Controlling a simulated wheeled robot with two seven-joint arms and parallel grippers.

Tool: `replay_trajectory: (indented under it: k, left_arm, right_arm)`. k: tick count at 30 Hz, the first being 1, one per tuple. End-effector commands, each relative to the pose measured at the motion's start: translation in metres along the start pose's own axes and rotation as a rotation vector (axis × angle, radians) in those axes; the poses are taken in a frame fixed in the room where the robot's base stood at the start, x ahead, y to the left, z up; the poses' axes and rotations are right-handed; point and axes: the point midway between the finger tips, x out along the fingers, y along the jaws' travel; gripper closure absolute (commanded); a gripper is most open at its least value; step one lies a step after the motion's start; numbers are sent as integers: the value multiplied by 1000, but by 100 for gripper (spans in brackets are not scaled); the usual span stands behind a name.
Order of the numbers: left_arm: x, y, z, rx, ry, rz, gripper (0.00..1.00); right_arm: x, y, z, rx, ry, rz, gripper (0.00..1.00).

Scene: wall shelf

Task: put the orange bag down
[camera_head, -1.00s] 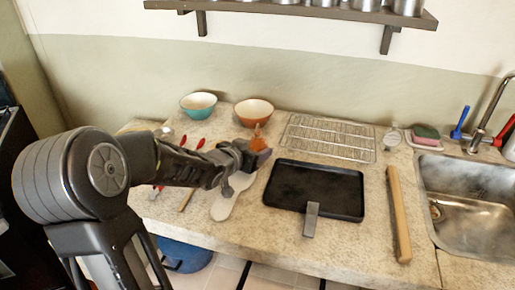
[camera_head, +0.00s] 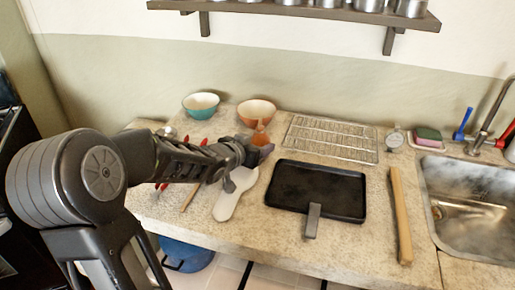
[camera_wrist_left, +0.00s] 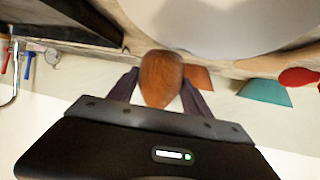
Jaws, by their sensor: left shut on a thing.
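My left gripper (camera_head: 262,151) is shut on a small orange-brown thing, the orange bag (camera_head: 260,133), over the counter in front of the orange bowl. In the left wrist view the orange bag (camera_wrist_left: 161,78) sits between the two fingers (camera_wrist_left: 160,88). It looks rounded and smooth, with a wood-like grain. Its far side is hidden, and I cannot tell how high above the counter it is. My right gripper is not in view.
An orange bowl (camera_head: 257,112) and a teal bowl (camera_head: 201,105) stand behind. A white spoon-shaped thing (camera_head: 233,198) lies below the gripper. A wire rack (camera_head: 330,138), black pan (camera_head: 315,187) and wooden bar (camera_head: 400,215) lie to the right, before the sink (camera_head: 470,215).

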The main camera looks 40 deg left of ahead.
Motion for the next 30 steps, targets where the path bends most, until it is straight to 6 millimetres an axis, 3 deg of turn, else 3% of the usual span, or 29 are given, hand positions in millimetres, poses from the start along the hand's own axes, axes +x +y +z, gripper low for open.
replay_trajectory:
  k: [6,12,30]
  left_arm:
    - [-18,-1,-47,2,9,0,100]
    - [-30,-2,-74,1,7,0,100]
    - [-32,-2,-77,0,5,0,100]
  right_arm:
    - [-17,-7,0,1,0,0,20]
    - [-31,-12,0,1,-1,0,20]
    - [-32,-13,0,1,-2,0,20]
